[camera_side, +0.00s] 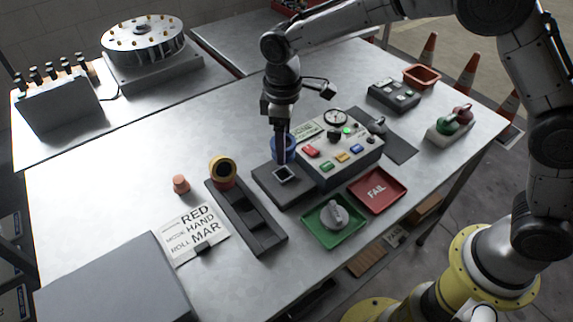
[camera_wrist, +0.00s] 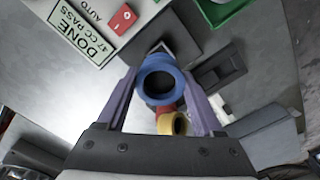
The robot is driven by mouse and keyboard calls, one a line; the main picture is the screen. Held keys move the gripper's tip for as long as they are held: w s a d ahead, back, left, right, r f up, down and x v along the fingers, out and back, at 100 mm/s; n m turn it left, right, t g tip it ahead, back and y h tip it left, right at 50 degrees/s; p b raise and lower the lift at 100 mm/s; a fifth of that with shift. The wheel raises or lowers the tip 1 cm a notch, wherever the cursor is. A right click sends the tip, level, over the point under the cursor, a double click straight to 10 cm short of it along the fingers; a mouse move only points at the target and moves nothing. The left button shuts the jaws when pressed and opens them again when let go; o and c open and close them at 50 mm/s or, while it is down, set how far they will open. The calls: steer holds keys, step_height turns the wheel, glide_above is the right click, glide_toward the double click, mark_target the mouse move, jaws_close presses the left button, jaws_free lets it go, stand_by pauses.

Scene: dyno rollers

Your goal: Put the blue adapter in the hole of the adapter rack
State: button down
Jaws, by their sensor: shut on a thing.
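The blue adapter (camera_wrist: 146,88) is a ring-shaped piece with a dark round opening. My gripper (camera_wrist: 160,82) is shut on it, one finger on each side in the wrist view. In the side view my gripper (camera_side: 283,150) points down, and the blue adapter (camera_side: 291,143) shows partly behind its fingers. It is over or close to a dark block with a square pale-edged socket (camera_side: 286,175); whether they touch I cannot tell. A pale block (camera_side: 437,134) holding green and red pieces at the right may be the adapter rack; no empty hole is clear there.
A control box (camera_side: 345,160) with coloured buttons stands close right of my gripper. A green tray (camera_side: 318,232) holds a grey part; a red FAIL tray (camera_side: 385,190) is empty. The table's left middle is clear.

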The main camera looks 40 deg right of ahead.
steer(key=w+d+m, duration=0.1)
steer(key=d, duration=0.2)
steer(key=w+d+r+m, duration=0.1)
steer(key=d, duration=0.2)
steer(key=d+m, duration=0.1)
steer(key=d, duration=0.3)
steer(key=shift+w+r, duration=0.4)
steer(key=d+r+m, duration=0.2)
steer(key=d+m, duration=0.4)
steer(key=d, duration=0.2)
steer(key=n, duration=0.9)
glide_above(267, 153)
step_height(267, 153, down, 7)
steer(key=shift+w+f, duration=0.1)
steer(key=shift+f, duration=2.8)
steer(key=shift+f, duration=0.1)
